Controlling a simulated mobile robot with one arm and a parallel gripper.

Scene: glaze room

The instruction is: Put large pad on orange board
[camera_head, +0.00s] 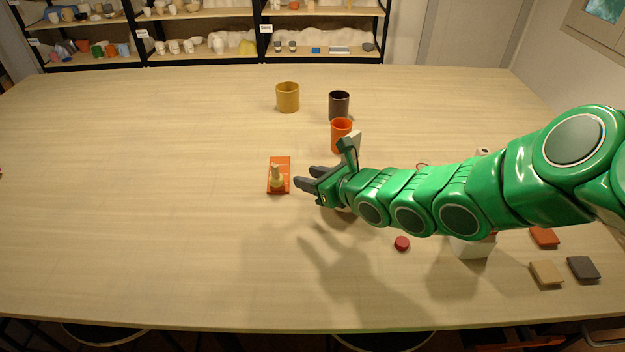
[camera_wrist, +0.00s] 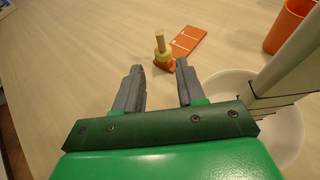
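The orange board (camera_head: 284,162) lies flat on the table left of my gripper, with pale lines on it; it also shows in the wrist view (camera_wrist: 190,38).
An orange cup (camera_head: 341,136), a dark cup (camera_head: 339,102) and a mustard cup (camera_head: 288,97) stand further back. A white bowl (camera_wrist: 224,84) is beside my gripper. A red disc (camera_head: 402,243) and several tiles (camera_head: 546,273) lie at the right. The left table is clear.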

